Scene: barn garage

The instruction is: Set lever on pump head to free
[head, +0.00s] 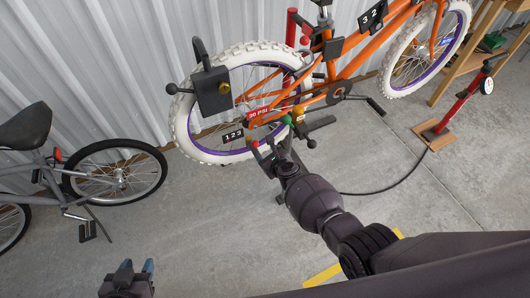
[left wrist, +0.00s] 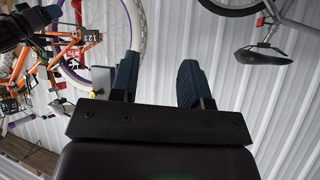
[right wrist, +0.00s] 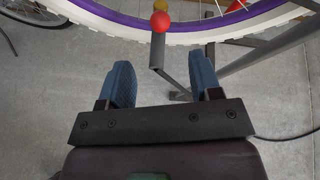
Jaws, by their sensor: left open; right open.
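Near the orange bike's rear wheel hub are a "30 PSI" label (head: 259,113) and small red, yellow and green balls. A hose runs there from the red floor pump (head: 464,106). I cannot clearly separate the pump head from the bike parts. In the right wrist view a grey lever-like bar (right wrist: 157,52) with a red ball end (right wrist: 160,21) stands ahead, between my fingers in the picture; contact is not visible. My right gripper (head: 267,158) is open and empty below the wheel. My left gripper (head: 137,267) is open and empty, low at the left.
The orange bike (head: 365,55) has white tyres and purple rims. A black box with a gold knob (head: 224,88) is by its rear wheel. A grey bike (head: 70,165) stands left. A wooden bench (head: 462,62) is at the right. The floor between the bikes is clear.

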